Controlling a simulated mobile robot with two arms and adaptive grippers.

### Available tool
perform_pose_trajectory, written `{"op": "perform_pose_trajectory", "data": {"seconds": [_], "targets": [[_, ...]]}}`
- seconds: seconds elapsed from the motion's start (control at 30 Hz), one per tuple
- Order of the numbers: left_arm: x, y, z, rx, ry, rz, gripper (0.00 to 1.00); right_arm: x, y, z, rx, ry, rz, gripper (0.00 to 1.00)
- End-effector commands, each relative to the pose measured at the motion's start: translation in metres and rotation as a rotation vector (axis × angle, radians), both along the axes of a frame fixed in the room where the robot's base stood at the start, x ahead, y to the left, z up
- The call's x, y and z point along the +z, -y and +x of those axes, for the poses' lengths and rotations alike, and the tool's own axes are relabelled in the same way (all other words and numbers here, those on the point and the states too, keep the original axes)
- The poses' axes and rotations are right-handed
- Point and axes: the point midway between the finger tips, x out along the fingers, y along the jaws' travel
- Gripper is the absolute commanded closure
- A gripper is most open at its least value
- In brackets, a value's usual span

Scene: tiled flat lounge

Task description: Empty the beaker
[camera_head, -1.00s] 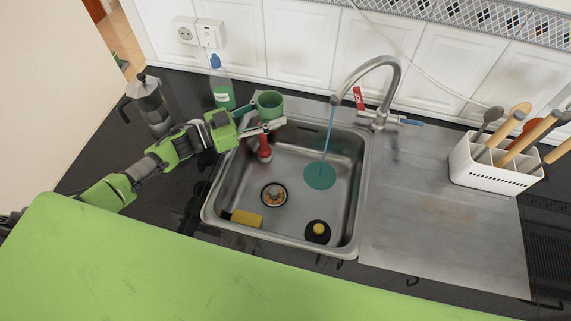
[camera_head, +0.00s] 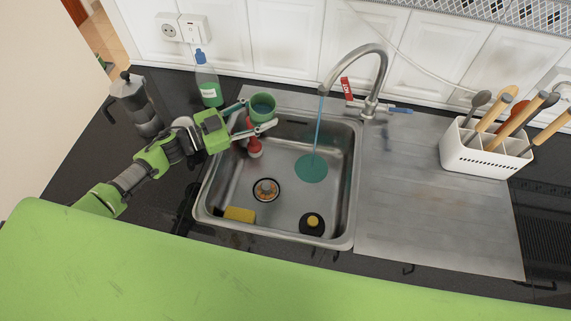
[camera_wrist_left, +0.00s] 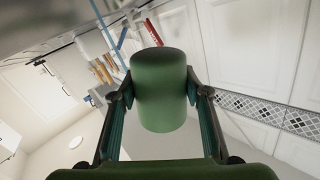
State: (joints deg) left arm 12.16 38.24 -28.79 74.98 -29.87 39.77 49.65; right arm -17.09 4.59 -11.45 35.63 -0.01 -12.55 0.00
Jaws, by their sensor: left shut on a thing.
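The green beaker (camera_head: 263,113) is above the back left corner of the sink, its mouth facing up towards the head camera. Its inside looks bluish, perhaps liquid; I cannot tell how full it is. My left gripper (camera_head: 258,117) is shut on the beaker, with one finger on each side. In the left wrist view the beaker (camera_wrist_left: 160,90) shows as a plain green cylinder between the fingers, and its inside is hidden. The sink (camera_head: 335,190) is steel, with water running from the tap (camera_head: 372,75) into it. My right gripper is not in view.
In the sink are a red-topped item (camera_head: 253,148), a yellow sponge (camera_head: 239,215), a black and yellow round item (camera_head: 312,223) and a drain (camera_head: 266,190). A soap bottle (camera_head: 208,85) and moka pot (camera_head: 135,103) stand left. A utensil holder (camera_head: 480,155) stands right on the drainboard.

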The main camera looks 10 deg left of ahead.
Motion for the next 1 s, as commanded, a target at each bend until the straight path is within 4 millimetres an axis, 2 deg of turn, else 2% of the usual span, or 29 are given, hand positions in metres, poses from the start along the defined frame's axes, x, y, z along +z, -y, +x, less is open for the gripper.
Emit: {"op": "perform_pose_trajectory", "data": {"seconds": [0.53, 1.0], "targets": [[-0.014, 0.015, -0.013, -0.001, 0.186, 0.199, 0.78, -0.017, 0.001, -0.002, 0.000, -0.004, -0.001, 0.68], [-0.016, 0.018, -0.016, -0.001, 0.232, 0.251, 0.78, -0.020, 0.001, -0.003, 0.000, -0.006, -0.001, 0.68]]}}
